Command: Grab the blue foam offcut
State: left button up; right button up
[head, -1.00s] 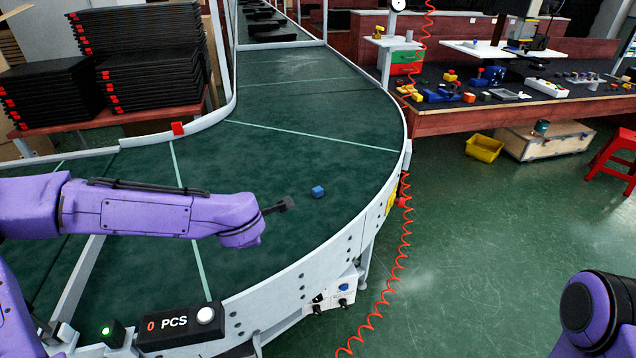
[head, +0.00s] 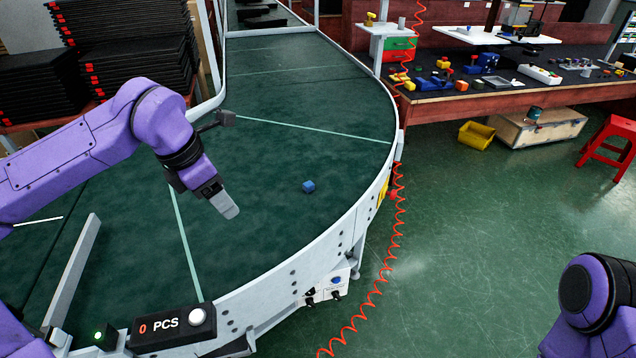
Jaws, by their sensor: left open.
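The blue foam offcut (head: 308,186) is a small blue block lying on the dark green belt of the curved conveyor (head: 270,150), near its outer side. My left gripper (head: 222,205) hangs over the belt to the left of the offcut, clearly apart from it, pointing down and to the right. One pale fingertip shows best; the other finger is mostly hidden. It is open and holds nothing that I can see. My right arm shows only as a purple joint at the lower right, and its gripper is out of the picture.
A metal rim (head: 355,215) edges the belt on its outer side. A counter box (head: 170,325) reading 0 PCS stands at the front. A coiled red hose (head: 398,235) hangs beside the conveyor. Stacked black trays (head: 130,60) stand at the back left. The belt around the offcut is clear.

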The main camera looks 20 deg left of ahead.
aim_at(309, 186)
jog(key=u, duration=0.05)
jog(key=i, duration=1.4)
